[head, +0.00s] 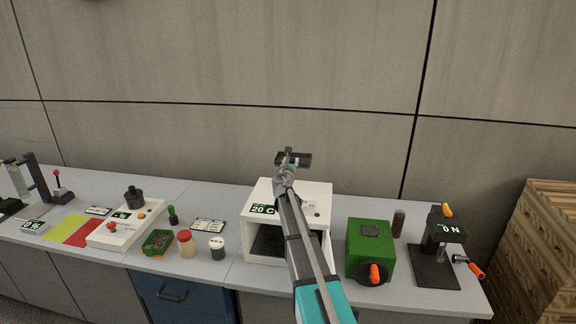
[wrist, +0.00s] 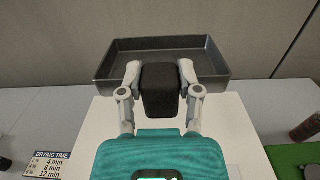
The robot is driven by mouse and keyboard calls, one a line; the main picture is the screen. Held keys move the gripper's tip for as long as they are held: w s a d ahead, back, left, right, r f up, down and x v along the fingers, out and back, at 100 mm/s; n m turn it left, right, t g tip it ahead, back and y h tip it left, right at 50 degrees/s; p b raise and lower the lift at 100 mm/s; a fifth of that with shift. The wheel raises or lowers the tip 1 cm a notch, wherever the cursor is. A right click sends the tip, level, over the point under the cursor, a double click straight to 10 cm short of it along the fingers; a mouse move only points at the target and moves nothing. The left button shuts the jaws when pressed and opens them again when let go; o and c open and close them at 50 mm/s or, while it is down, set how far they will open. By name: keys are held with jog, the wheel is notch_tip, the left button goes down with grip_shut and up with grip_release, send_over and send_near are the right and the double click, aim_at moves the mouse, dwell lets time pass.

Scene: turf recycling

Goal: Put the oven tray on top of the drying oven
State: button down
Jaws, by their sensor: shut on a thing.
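The oven tray (wrist: 108,66) is a dark grey, shallow, empty rectangular pan with a black block-like handle (wrist: 160,90). My gripper (wrist: 160,80) is shut on this handle, one finger on each side. In the head view the tray (head: 302,158) shows small and dark at the end of my arm, beyond my gripper (head: 286,175). It appears above the back edge of the drying oven (head: 316,194), apart from its top. The oven is a white box reading 20 C. Its front is open with a dark inside, and my arm hides part of it.
A green box with an orange knob (head: 368,245) stands right of the oven, then a black press (head: 436,250). Jars (head: 217,248) and a drying time card (head: 209,226) lie left. The grey wall (head: 350,130) is close behind. The oven's top is bare.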

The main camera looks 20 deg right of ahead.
jog(key=shift+s, duration=0.1)
dwell(0.3)
notch_tip(320, 180, down, 8)
jog(key=b, duration=0.8)
dwell(0.5)
jog(key=shift+c, duration=1)
grip_release()
jog(key=shift+o, duration=0.2)
jog(key=shift+o, duration=0.8)
